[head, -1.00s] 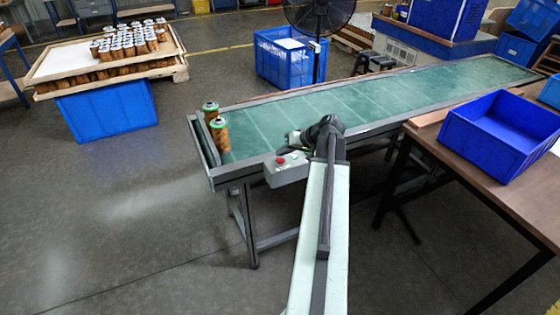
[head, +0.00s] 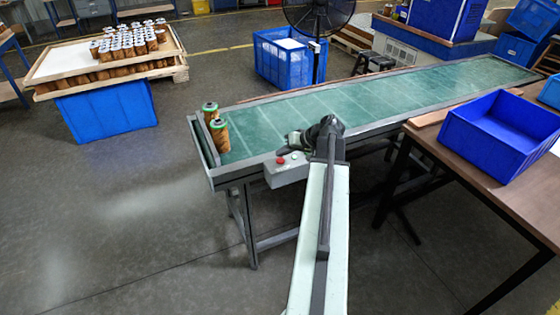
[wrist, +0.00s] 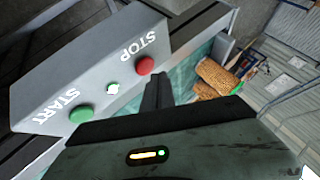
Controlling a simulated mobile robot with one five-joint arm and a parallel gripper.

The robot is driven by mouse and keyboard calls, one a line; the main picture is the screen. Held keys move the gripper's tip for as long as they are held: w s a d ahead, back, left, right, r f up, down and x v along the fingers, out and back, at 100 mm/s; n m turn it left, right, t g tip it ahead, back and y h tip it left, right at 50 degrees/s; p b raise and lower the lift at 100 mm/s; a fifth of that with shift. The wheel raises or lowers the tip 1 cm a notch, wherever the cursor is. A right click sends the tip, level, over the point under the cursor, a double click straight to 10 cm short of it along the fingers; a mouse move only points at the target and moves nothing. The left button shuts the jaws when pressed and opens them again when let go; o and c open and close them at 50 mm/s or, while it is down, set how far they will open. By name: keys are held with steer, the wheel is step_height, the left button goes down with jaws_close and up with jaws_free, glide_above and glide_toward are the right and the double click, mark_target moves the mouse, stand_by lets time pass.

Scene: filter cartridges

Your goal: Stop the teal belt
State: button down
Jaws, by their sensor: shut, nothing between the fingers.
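The teal belt (head: 330,110) is a long conveyor in a grey frame. Its grey control box (head: 287,174) sits on the near side, toward the left end. In the wrist view the box (wrist: 60,65) carries a red STOP button (wrist: 144,65), a small lit lamp (wrist: 113,88) and a green START button (wrist: 81,113). My gripper (wrist: 158,78) is shut and empty. Its fingertips show just right of the red button, with no clear contact. In the head view my gripper (head: 286,148) is over the belt's near edge, just behind the box; its tips are hard to make out.
Two brown cartridges (head: 220,136) with green tops stand at the belt's left end against the end plate. A blue crate (head: 505,160) sits on the brown table at right. A pallet of cartridges (head: 60,62) is at back left. The left floor is clear.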

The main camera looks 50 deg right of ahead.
mark_target(283, 161)
stand_by(0.4)
steer(key=shift+f+b, duration=0.4)
steer(key=shift+f+b, duration=0.45)
stand_by(0.5)
steer(key=shift+r, duration=0.15)
steer(key=shift+r+p, duration=0.7)
steer(key=shift+p, duration=0.15)
step_height(283, 161, up, 5)
steer(key=p, duration=0.5)
steer(key=shift+r, duration=0.1)
stand_by(0.4)
